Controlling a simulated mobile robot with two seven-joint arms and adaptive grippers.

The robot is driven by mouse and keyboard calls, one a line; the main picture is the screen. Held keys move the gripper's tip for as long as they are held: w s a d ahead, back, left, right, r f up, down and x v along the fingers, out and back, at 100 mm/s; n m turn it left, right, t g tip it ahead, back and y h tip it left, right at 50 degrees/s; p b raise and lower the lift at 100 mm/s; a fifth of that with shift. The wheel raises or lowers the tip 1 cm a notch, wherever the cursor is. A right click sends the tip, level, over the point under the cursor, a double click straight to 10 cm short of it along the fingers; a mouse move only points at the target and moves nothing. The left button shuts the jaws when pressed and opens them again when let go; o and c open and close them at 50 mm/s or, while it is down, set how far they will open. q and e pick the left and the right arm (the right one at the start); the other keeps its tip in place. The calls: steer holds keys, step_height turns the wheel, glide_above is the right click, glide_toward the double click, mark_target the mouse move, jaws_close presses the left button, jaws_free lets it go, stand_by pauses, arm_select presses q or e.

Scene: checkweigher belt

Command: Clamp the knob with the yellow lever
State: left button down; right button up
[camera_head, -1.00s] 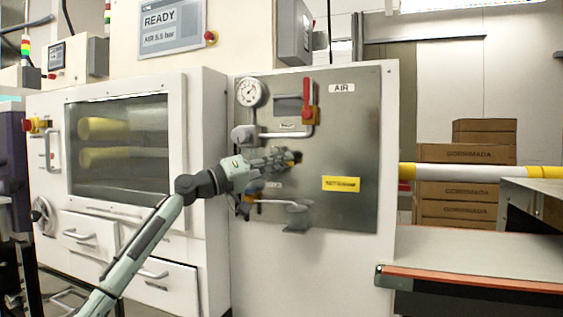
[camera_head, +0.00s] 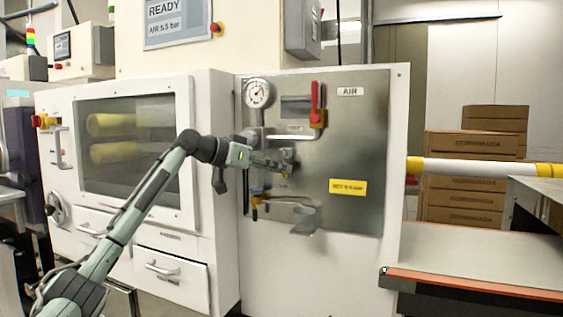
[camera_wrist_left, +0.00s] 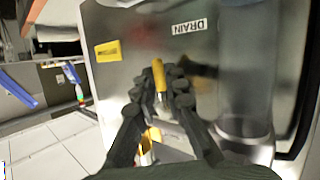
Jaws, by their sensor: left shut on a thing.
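The yellow lever (camera_wrist_left: 160,74) shows in the left wrist view between the fingers of my left gripper (camera_wrist_left: 157,90). The gripper is shut on it, with dark fingers on both sides. More yellow shows lower down between the fingers. In the head view my left gripper (camera_head: 284,163) is at the metal panel (camera_head: 350,135), below the gauge and the red lever. There the fingers mostly hide the yellow lever. The knob itself cannot be made out clearly. My right gripper is not in view.
A pressure gauge (camera_head: 258,93) and a red lever (camera_head: 316,105) sit above the gripper. A pipe with a bracket (camera_head: 303,217) is below it. A clear cylinder (camera_wrist_left: 243,80) is close beside the fingers in the wrist view. A conveyor (camera_head: 470,252) stands at right.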

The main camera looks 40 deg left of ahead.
arm_select(q)
steer(key=shift+a+m+g+y, duration=0.2)
steer(key=shift+m+g+y, duration=0.2)
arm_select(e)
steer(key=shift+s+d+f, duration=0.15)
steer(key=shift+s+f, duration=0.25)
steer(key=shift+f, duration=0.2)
arm_select(q)
steer(key=c, duration=1.6)
jaws_free()
steer(key=shift+o, duration=0.2)
steer(key=shift+s, duration=0.1)
steer(key=v, duration=1.2)
